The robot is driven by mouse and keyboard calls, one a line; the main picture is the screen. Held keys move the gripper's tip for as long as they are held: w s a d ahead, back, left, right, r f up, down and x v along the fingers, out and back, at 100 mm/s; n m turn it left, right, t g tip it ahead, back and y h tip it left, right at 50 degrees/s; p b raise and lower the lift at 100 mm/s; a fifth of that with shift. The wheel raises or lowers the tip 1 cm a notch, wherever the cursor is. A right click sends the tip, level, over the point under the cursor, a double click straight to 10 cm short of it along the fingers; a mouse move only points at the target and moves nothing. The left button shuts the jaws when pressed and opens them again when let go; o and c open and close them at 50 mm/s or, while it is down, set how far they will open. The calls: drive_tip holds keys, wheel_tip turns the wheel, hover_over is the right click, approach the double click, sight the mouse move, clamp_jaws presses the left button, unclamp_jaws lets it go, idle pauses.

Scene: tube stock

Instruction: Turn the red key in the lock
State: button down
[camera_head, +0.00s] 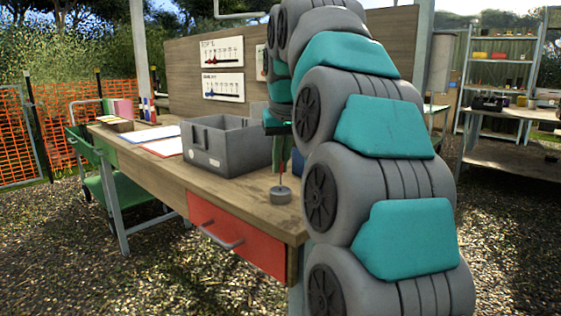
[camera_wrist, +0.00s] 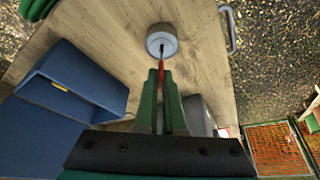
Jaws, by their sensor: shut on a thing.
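The lock is a small round grey block (camera_head: 281,196) on the wooden workbench near its front right corner. It also shows in the wrist view (camera_wrist: 162,38), at the top middle. The red key (camera_wrist: 161,69) is a thin upright piece between my green fingertips. Its dark shaft reaches the middle of the lock's top; how deep it sits I cannot tell. My gripper (camera_wrist: 161,76) is shut on the red key, above the lock. In the head view my gripper (camera_head: 282,158) is partly hidden by my arm, with the key (camera_head: 281,173) below it.
A grey open crate (camera_head: 205,153) stands on the bench left of the lock. A blue bin (camera_wrist: 75,80) stands near my gripper. The bench has a red drawer (camera_head: 238,240) with a handle. Papers (camera_head: 150,133) lie farther left. Bare bench top surrounds the lock.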

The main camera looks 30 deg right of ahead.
drive_tip(key=shift+f, duration=0.1)
drive_tip(key=shift+f+b, duration=0.5)
drive_tip(key=shift+f, duration=0.3)
drive_tip(key=shift+f, duration=0.1)
drive_tip(key=shift+f, duration=0.4)
drive_tip(key=shift+r+n, duration=0.1)
drive_tip(key=shift+n, duration=0.3)
